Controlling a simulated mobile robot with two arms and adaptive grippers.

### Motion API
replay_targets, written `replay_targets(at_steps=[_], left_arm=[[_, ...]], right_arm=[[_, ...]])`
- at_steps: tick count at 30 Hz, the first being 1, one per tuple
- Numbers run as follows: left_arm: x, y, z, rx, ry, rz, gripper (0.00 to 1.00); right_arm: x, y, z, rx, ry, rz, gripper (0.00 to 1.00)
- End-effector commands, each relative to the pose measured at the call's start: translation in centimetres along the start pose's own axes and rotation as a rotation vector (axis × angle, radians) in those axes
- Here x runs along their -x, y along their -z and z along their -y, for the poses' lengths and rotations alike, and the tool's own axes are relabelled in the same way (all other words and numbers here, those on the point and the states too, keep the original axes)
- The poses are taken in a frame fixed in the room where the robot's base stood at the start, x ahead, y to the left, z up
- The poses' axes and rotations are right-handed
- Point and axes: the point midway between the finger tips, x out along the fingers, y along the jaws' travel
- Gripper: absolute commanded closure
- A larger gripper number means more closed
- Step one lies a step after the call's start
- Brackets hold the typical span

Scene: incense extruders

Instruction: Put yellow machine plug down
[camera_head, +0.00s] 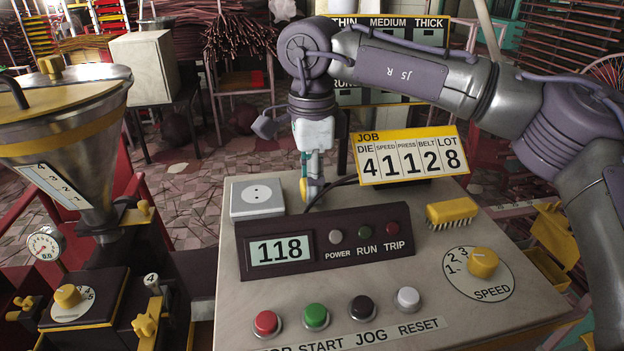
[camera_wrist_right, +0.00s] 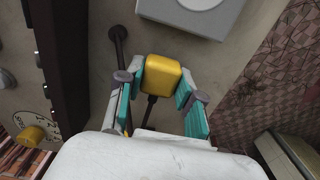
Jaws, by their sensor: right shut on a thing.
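The yellow machine plug (camera_wrist_right: 163,76) sits between the teal finger pads of my right gripper (camera_wrist_right: 161,86) in the right wrist view. A dark cord runs from the plug. In the head view, my right gripper (camera_head: 311,186) points down over the back of the control console, and a small part of the yellow plug (camera_head: 303,189) shows beside the fingers. The gripper is shut on the plug. I cannot tell whether the plug touches the console top. The white socket box (camera_head: 257,196) stands left of the gripper, apart from it. My left gripper is not in view.
The dark display panel (camera_head: 326,243) is in front of the gripper. The yellow JOB sign (camera_head: 409,155) stands close on its right. A yellow brush (camera_head: 451,212) lies further right. The beige console top (camera_head: 237,309) has bare room around its buttons. A metal hopper (camera_head: 60,139) stands at left.

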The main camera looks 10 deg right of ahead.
Motion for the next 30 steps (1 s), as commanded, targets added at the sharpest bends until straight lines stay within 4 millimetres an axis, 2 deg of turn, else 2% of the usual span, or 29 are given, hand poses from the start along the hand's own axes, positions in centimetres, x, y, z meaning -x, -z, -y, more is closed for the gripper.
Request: replay_targets(at_steps=[12, 13, 17, 26, 30], left_arm=[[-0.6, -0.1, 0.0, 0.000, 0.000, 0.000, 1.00], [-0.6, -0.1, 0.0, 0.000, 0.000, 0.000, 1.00], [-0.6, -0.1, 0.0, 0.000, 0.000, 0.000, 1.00], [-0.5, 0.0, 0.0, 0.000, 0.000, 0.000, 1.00], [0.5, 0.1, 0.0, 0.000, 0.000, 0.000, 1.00]], right_arm=[[-1.0, 0.0, 0.0, -0.001, 0.000, 0.000, 1.00], [-1.0, 0.0, 0.0, -0.001, 0.000, 0.000, 0.59], [-1.0, 0.0, 0.0, -0.001, 0.000, 0.000, 0.39], [-0.8, 0.0, 0.0, 0.000, 0.000, 0.000, 0.39], [0.7, 0.0, 0.0, 0.000, 0.001, 0.000, 0.39]])
